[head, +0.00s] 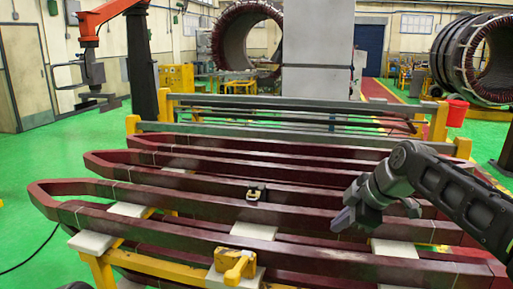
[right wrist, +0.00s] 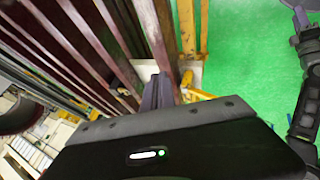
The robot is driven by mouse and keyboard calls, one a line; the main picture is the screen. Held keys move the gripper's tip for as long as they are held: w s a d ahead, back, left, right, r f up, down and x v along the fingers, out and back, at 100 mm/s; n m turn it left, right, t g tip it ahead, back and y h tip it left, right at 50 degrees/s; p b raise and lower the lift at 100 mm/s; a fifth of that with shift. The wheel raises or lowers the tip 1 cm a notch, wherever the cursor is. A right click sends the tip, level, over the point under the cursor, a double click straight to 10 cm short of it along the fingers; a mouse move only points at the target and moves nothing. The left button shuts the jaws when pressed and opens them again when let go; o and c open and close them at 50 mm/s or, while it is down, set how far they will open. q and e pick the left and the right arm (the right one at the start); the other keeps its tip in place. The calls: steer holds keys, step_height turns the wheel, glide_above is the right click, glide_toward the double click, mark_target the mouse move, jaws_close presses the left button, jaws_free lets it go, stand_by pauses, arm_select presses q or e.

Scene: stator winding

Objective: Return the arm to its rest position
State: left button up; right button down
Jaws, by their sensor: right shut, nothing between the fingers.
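My right arm (head: 450,190) reaches in from the right in the head view. Its gripper (head: 348,218) is shut and empty, above the front dark red coil bars (head: 200,214). In the right wrist view, its dark fingers (right wrist: 157,92) point toward the bars, with nothing between them; whether they touch a bar is unclear. A dark jointed arm, apparently my left one, shows at the right edge of that view (right wrist: 306,75). Only a dark scrap shows at the head view's bottom left.
The long coils lie on a yellow stand (head: 100,270) with white pads (head: 255,231). A yellow clamp (head: 235,263) sits at the front, and a smaller one (head: 257,192) behind. An orange robot arm (head: 108,14) stands back left. Green floor (head: 30,170) is open at left.

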steer(key=a+f+m, duration=0.1)
steer(key=f, duration=0.4)
steer(key=w+a+f+m+g, duration=0.1)
steer(key=a+f, duration=0.1)
steer(key=f, duration=0.4)
steer(key=a+f+m, duration=0.1)
steer(key=f, duration=0.5)
steer(key=shift+w+a+f+m, duration=0.2)
steer(key=shift+w+f+m, duration=0.05)
steer(key=shift+m, duration=0.15)
steer(key=s+a+f+m+g, duration=0.1)
steer(key=s+a+f+m, duration=0.15)
steer(key=s+f, duration=0.45)
steer(key=s+a+f+m+g, duration=0.1)
steer(key=s+a+f+m, duration=0.15)
steer(key=f, duration=0.85)
steer(key=s+a+f+m+g, duration=0.1)
steer(key=s+f+m, duration=0.2)
steer(key=s+f, duration=0.45)
steer(key=s+a+f+m, duration=0.1)
steer(key=s+f, duration=0.3)
steer(key=s, duration=0.4)
steer(key=s+a+f+m+g, duration=0.1)
steer(key=s+f+m, duration=0.3)
steer(key=s, duration=0.4)
steer(key=shift+s+f+m, duration=0.15)
steer(key=shift+f+m, duration=0.15)
steer(key=shift+f, duration=0.15)
